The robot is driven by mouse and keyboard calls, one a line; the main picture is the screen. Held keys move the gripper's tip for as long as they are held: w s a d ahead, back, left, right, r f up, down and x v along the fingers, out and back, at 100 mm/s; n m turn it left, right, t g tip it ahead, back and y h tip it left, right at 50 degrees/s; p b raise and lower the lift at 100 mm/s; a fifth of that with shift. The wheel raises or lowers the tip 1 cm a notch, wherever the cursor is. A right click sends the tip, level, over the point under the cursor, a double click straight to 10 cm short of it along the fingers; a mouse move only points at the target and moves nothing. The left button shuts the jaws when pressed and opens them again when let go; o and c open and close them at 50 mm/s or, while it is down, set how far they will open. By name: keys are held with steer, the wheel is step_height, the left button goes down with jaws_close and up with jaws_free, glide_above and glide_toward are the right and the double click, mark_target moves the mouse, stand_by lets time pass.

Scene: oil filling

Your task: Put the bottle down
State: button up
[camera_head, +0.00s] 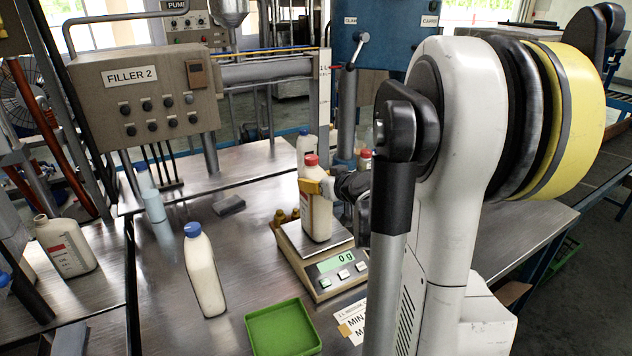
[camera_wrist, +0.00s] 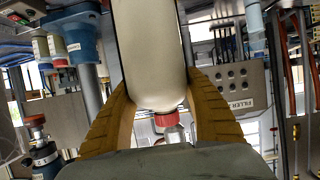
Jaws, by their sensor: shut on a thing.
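The bottle (camera_head: 317,218) is cream-white with a red cap and stands upright over the pan of a bench scale (camera_head: 312,266). The scale display reads 0 g; I cannot tell whether the bottle's base touches the pan. My gripper (camera_head: 325,186) is shut on the bottle's upper body, with one yellow finger showing in the head view and the rest partly hidden by my arm. In the wrist view, both yellow fingers of my gripper (camera_wrist: 160,92) flank the bottle (camera_wrist: 152,50), its red cap towards my palm.
A blue-capped bottle (camera_head: 203,272) stands left of the scale, and a green tray (camera_head: 282,329) lies in front. Small brown-capped items (camera_head: 281,216) sit by the scale's back left. More bottles stand behind it.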

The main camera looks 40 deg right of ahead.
steer(key=o, duration=1.4)
steer(key=shift+f, duration=0.1)
steer(key=shift+s+r, duration=0.1)
steer(key=shift+r, duration=0.2)
steer(key=p+v, duration=0.4)
steer(key=v, duration=0.8)
steer(key=w+a+n+g+y, duration=0.1)
steer(key=w+a+g+y, duration=0.15)
steer(key=a, duration=0.95)
steer(key=s+a+g, duration=0.1)
steer(key=s+a, duration=0.3)
steer(key=a, duration=0.2)
steer(key=s+a+f+n+g, duration=0.1)
steer(key=s+a, duration=0.3)
steer(key=a, duration=0.3)
steer(key=s+a+f+g, duration=0.1)
steer(key=s+a, duration=0.2)
steer(key=a, duration=0.4)
steer(key=shift+s+f+n+g+y, duration=0.25)
steer(key=shift+s+n+y, duration=0.1)
steer(key=shift+s+n, duration=0.05)
